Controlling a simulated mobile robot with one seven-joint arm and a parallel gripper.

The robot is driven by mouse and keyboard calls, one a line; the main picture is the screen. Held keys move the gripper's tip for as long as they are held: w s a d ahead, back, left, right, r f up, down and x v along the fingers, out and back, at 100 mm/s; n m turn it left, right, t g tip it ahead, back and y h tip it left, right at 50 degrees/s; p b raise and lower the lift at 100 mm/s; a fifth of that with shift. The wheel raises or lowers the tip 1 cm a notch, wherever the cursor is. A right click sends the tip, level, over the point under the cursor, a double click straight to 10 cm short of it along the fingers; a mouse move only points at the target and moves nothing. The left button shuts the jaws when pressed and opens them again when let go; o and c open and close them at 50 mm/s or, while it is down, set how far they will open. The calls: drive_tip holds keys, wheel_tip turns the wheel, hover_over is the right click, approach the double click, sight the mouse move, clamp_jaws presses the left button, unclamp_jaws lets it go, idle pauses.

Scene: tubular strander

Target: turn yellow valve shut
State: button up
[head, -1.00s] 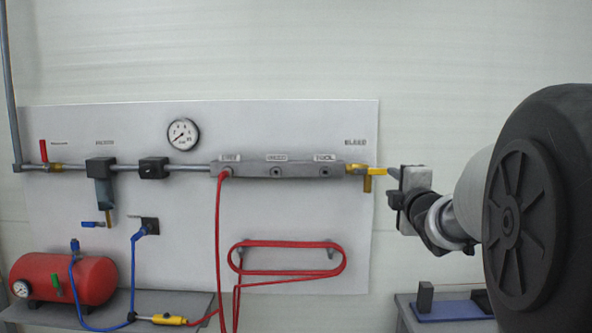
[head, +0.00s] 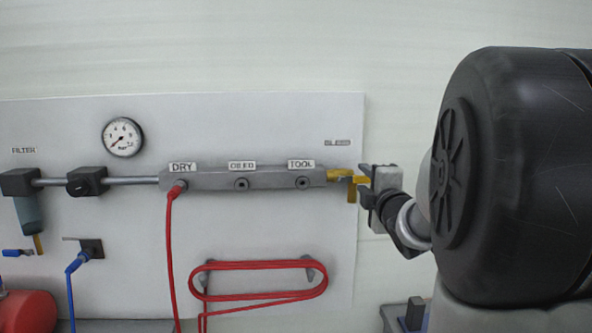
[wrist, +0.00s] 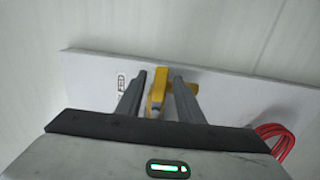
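The yellow valve (head: 341,175) sits at the right end of the grey manifold (head: 215,180), under a small label. Its yellow handle (head: 351,194) hangs down at the right in the head view. My gripper (head: 364,182) reaches in from the right, its fingertips at the valve. In the wrist view my gripper (wrist: 159,78) is open, with the yellow valve (wrist: 160,85) between its two fingers. Part of the yellow piece passes behind the right finger. A small gap shows beside the left finger; whether the right finger touches is unclear.
A pressure gauge (head: 123,137) is above the manifold. A red hose (head: 171,255) hangs from its left port, and a coiled red hose (head: 258,296) is on the board below. The white wall right of the board is clear around my gripper.

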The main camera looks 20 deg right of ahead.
drive_tip(key=shift+w+d, duration=0.15)
drive_tip(key=shift+w, duration=0.2)
clamp_jaws()
